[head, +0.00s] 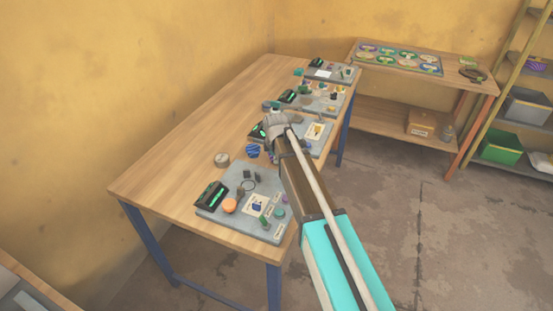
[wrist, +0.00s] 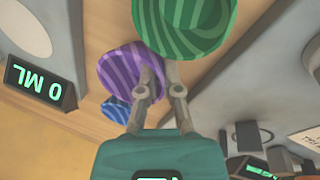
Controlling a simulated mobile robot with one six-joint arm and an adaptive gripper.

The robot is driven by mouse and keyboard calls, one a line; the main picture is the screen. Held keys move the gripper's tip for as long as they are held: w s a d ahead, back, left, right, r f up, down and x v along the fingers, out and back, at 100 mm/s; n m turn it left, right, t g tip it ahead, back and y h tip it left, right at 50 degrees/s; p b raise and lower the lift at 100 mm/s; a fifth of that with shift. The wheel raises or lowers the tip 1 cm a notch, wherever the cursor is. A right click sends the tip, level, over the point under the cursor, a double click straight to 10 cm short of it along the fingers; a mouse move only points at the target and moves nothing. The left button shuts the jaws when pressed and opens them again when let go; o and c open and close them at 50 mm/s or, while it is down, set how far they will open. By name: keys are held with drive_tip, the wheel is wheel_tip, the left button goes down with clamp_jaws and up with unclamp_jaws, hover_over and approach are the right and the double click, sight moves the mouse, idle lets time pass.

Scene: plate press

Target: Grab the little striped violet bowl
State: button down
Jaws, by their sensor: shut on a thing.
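The little striped violet bowl (wrist: 122,68) is in the wrist view, left of centre. Its right edge lies between the fingertips of my gripper (wrist: 159,70), which is shut on it. A striped green bowl (wrist: 185,20) is just beyond the fingertips, close to the violet bowl. A striped blue bowl (wrist: 117,109) shows partly behind the violet one. In the head view my gripper (head: 272,107) is over the middle of the long wooden table, and I cannot make out the violet bowl there.
The wooden table (head: 180,165) carries several grey trays, the nearest one (head: 240,228) holding small items. A blue striped bowl (head: 252,151) stands left of my arm. A digital display (wrist: 40,82) reads 0 ML. The table's left side is mostly clear. A shelf (head: 480,85) stands at the back right.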

drive_tip(key=shift+w+p+v, duration=0.2)
drive_tip(key=shift+p+v, duration=0.5)
drive_tip(key=shift+v, duration=0.2)
drive_tip(key=s+d+r+p, duration=0.3)
drive_tip(key=s+r+p, duration=0.7)
drive_tip(key=s, duration=0.3)
drive_tip(key=shift+s+d, duration=0.25)
drive_tip(key=shift+d, duration=0.15)
